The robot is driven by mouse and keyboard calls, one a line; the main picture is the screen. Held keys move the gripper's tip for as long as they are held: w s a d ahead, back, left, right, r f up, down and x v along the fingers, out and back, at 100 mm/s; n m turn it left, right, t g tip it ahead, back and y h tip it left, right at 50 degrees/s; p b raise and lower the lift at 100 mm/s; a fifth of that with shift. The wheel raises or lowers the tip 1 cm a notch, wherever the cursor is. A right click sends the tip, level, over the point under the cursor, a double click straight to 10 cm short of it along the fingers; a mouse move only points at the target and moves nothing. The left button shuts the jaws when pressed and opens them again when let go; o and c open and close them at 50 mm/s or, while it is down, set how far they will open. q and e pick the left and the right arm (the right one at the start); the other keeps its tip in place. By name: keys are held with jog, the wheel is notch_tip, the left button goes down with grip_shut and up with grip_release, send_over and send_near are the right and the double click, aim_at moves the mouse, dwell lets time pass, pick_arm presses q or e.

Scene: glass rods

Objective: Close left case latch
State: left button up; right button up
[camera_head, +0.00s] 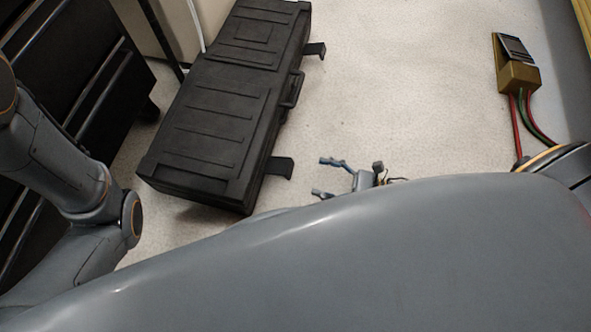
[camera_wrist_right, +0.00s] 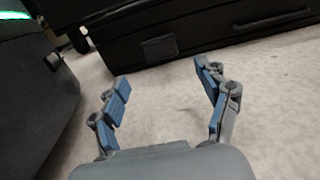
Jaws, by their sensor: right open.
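The black case (camera_head: 215,110) lies shut-lidded on the floor, its long side with the handle (camera_head: 291,90) facing right. One latch (camera_head: 280,168) sticks out flat from that side at the near end, and another latch (camera_head: 315,50) sticks out at the far end. In the right wrist view the case (camera_wrist_right: 215,30) spans the top, with the left latch (camera_wrist_right: 159,48) ahead and the handle (camera_wrist_right: 272,20) to its right. My right gripper (camera_head: 325,177) is open and empty, right of the near latch and apart from it; its blue-padded fingers also show in the right wrist view (camera_wrist_right: 166,75). My left gripper is out of view.
A black drawer cabinet (camera_head: 75,75) stands left of the case. A yellow box (camera_head: 516,68) with red and green cables is at the right wall. The pale floor (camera_head: 405,75) right of the case is clear. My own body covers the bottom of the head view.

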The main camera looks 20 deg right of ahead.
aim_at(292, 170)
jog(key=b+x, duration=0.1)
jog(key=x, duration=0.6)
jog(key=shift+w+a+b, duration=0.2)
jog(key=shift+a+b, duration=0.05)
jog(key=shift+b, duration=0.1)
